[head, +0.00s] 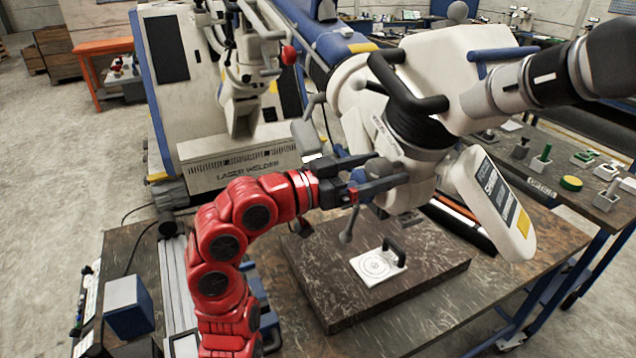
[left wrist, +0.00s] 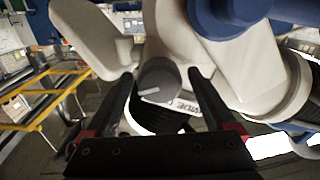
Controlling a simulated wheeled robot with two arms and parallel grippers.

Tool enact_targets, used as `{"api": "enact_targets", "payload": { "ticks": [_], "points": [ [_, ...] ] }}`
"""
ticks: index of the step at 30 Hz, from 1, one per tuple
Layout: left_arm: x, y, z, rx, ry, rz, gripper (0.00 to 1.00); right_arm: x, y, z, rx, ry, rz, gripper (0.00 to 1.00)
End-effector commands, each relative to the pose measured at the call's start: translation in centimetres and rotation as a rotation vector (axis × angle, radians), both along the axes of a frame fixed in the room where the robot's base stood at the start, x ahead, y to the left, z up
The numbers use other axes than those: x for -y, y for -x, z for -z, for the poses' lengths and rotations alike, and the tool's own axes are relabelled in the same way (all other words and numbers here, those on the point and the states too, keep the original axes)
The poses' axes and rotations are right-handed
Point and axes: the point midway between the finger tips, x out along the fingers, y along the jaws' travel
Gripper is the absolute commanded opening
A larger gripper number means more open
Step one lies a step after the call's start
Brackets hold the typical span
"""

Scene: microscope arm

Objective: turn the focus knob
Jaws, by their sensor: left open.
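The microscope arm (head: 430,70) is a large white body with black handles, tilted over the bench. My left gripper (head: 386,170), on a red arm, is open at the side of the microscope head. In the left wrist view its two black fingers (left wrist: 161,74) stand on either side of the knob. I cannot tell whether they touch it. My right gripper is not in view.
A dark stone slab (head: 410,262) on the bench carries a white square plate (head: 378,266) with a black handle. A white laser welder cabinet (head: 165,60) stands behind. A blue box (head: 128,305) is at the lower left. A side bench holds small parts at right.

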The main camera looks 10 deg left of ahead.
Motion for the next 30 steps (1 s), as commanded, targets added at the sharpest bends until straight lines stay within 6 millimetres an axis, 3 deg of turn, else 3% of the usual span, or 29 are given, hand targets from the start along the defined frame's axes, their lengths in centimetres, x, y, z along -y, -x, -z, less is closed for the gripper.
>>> {"api": "enact_targets", "payload": {
  "ticks": [18, 24, 30],
  "points": [
    [-11.2, 8.0, 0.1, 0.004, 0.002, -0.005, 0.89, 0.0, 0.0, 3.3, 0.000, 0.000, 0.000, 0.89],
    [-13.2, 9.4, 0.2, 0.000, -0.002, -0.004, 0.89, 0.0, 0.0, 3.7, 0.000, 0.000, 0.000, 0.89],
    [-13.7, 10.0, 0.1, 0.000, -0.001, -0.001, 0.89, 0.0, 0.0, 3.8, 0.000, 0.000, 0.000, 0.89]
  ]
}}
